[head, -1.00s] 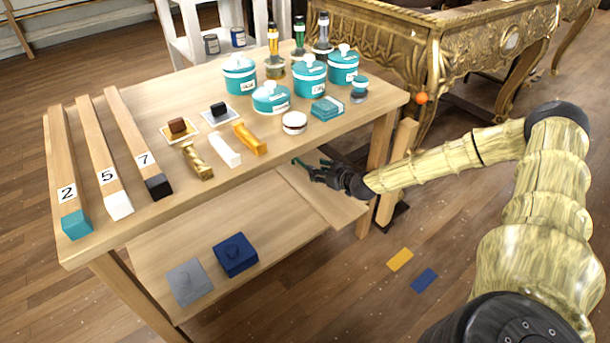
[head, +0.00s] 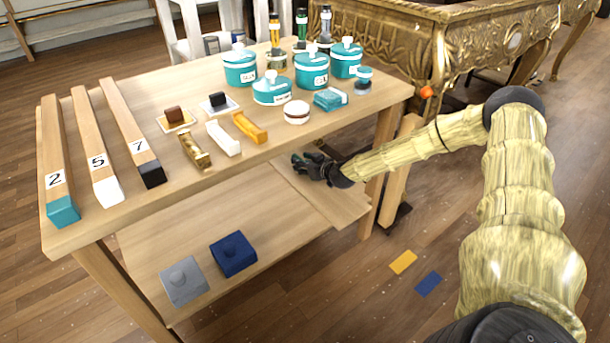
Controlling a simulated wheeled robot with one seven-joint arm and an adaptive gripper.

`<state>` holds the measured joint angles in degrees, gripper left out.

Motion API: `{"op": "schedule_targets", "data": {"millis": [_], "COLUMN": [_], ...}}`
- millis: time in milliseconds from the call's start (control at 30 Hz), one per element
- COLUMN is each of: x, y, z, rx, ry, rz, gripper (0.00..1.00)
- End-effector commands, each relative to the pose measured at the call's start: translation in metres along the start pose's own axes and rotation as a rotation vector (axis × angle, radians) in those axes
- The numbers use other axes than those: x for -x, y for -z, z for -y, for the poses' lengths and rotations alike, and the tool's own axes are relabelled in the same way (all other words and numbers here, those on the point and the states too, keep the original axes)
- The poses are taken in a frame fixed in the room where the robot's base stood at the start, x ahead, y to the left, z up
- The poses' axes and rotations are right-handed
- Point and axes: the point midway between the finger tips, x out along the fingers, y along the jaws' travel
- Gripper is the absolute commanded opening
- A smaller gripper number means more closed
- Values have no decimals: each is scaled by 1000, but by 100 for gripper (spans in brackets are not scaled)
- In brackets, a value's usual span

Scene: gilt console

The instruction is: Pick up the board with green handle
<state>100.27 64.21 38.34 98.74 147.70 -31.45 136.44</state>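A pale wooden board (head: 325,197) lies at the right end of the lower shelf, below the tabletop, and juts out past the shelf. My gripper (head: 302,165) is at this board's far side, under the table's right edge. A dark green bit shows at its fingers; I cannot tell whether it is a handle of the board. The fingers are small and dark, so I cannot tell whether they are open or shut. On the tabletop, a long board marked 2 (head: 54,160) has a teal end block (head: 62,211).
Boards marked 5 (head: 97,150) and 7 (head: 128,125) lie beside it. Several teal pots, including one (head: 240,68), stand at the back. A blue block (head: 233,254) and a grey block (head: 183,279) sit on the lower shelf. A table leg (head: 378,170) stands close to my arm.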

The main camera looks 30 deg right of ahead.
Motion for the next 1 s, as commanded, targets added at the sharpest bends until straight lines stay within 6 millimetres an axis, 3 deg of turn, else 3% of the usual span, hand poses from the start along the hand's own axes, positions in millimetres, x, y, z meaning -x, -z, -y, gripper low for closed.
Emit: {"op": "schedule_targets", "data": {"millis": [233,400,467,833,1000], "x": [-2,-2,-2,-1,3], "y": [1,1,1,3,16], "z": [1,0,0,0,0], "rx": [-1,-1,-1,-1,-2], "ry": [1,0,0,0,-1], "rz": [0,0,0,-2,-4], "gripper": [39,8,0,0,0]}}
